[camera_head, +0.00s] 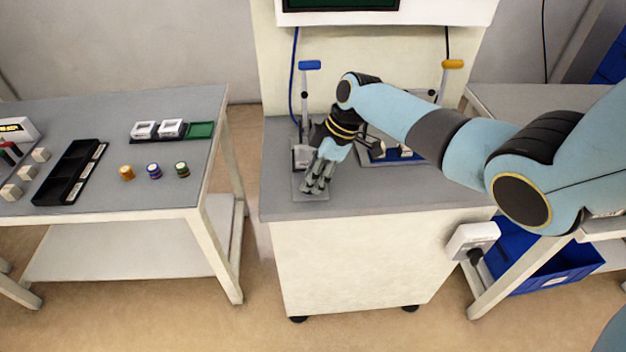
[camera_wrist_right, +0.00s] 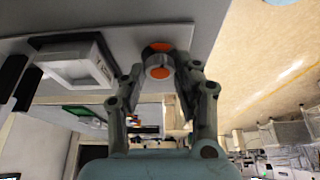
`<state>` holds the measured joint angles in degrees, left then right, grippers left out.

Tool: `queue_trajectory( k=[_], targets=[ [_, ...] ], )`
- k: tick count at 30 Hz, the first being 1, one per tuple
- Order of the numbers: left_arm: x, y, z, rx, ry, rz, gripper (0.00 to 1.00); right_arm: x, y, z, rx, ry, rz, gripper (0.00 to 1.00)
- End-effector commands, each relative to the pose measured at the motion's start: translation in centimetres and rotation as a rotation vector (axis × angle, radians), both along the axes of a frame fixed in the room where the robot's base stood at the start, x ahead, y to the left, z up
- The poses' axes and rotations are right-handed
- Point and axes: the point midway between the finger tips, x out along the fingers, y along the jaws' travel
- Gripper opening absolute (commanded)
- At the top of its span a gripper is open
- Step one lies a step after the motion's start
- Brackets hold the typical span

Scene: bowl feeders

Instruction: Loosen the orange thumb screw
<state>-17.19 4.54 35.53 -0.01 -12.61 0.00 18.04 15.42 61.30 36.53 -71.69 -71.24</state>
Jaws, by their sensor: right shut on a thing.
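The orange thumb screw (camera_wrist_right: 160,72) shows in the right wrist view, with orange parts and a grey band between my fingers. My right gripper (camera_wrist_right: 161,68) is shut on it, one finger on each side. In the head view my right gripper (camera_head: 317,188) points down at the front left of the middle bench, over a small grey plate (camera_head: 310,197). There the screw is hidden behind the fingers. I cannot tell how far the screw is turned. My left gripper is not in view.
A blue-handled lever (camera_head: 309,65) and a yellow-handled lever (camera_head: 452,64) stand behind on the middle bench (camera_head: 400,206). The left table (camera_head: 110,198) holds a black tray (camera_head: 70,174), white parts and several small coloured stacks. The bench's front right is clear.

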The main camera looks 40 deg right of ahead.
Motion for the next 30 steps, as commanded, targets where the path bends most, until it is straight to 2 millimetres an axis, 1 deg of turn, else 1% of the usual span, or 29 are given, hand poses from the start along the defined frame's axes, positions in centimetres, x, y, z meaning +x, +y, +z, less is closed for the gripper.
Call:
queue_trajectory(
  k=[3, 9, 22, 23, 27, 28, 30],
  targets=[
    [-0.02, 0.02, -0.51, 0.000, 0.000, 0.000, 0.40, 0.07, -0.05, -0.11, 0.000, 0.000, 0.043, 0.00],
    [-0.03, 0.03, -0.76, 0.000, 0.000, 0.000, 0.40, 0.03, -0.07, -0.06, -0.001, 0.001, 0.086, 0.00],
    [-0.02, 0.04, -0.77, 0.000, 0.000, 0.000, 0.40, 0.03, -0.08, -0.01, -0.002, 0.001, 0.094, 0.00],
    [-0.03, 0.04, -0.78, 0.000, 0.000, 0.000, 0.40, 0.02, -0.07, -0.01, -0.002, 0.001, 0.094, 0.32],
    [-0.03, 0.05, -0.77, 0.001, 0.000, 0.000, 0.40, 0.03, -0.07, -0.01, -0.002, 0.001, 0.093, 0.50],
    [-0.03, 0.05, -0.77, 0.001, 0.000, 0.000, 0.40, 0.03, -0.07, -0.01, -0.002, 0.001, 0.093, 0.53],
    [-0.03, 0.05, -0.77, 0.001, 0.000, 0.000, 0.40, 0.03, -0.06, 0.00, -0.001, 0.001, 0.093, 0.53]
  ],
)
